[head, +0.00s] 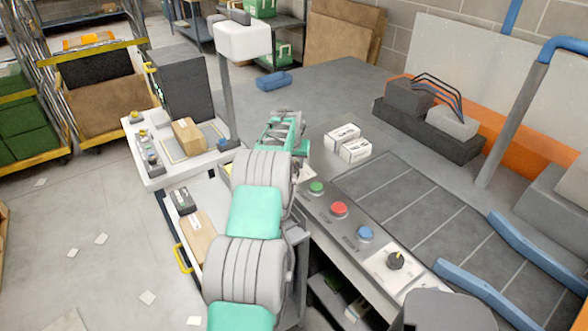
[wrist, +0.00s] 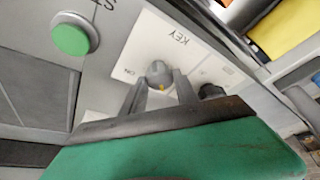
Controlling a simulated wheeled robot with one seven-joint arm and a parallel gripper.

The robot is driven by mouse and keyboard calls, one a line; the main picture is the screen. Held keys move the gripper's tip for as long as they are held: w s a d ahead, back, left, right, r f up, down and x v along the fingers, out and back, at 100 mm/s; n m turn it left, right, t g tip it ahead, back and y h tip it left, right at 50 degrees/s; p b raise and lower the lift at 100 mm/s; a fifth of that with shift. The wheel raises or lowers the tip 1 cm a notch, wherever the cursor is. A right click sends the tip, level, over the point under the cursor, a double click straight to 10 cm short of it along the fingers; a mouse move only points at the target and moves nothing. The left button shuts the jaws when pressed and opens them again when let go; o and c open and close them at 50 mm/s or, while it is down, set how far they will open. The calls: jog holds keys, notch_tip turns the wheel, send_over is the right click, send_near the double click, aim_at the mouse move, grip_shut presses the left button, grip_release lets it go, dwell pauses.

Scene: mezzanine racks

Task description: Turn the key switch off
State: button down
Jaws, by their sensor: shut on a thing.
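The key switch (wrist: 157,70) is a grey round knob with a small yellow mark, on a white plate lettered KEY and ON in the wrist view. The yellow mark sits at the knob's lower edge in the picture, and the ON lettering is to its left. My gripper (wrist: 161,83) has one finger on each side of the knob and is shut on it. In the head view my green and grey arm reaches to the far left end of the button panel. The key switch is hidden there behind the arm.
A green button (wrist: 72,39) is beside the key plate, and a dark knob (wrist: 211,91) is close to the right finger. Along the panel are a red button (head: 339,209), a blue button (head: 365,234) and a black selector knob (head: 396,260). White boxes (head: 355,151) stand behind.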

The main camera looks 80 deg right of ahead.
jog(key=c, duration=0.9)
grip_release()
jog(key=shift+c, duration=0.2)
jog(key=b+v, duration=0.1)
jog(key=v, duration=0.7)
jog(key=shift+b, duration=0.3)
jog(key=shift+w, duration=0.1)
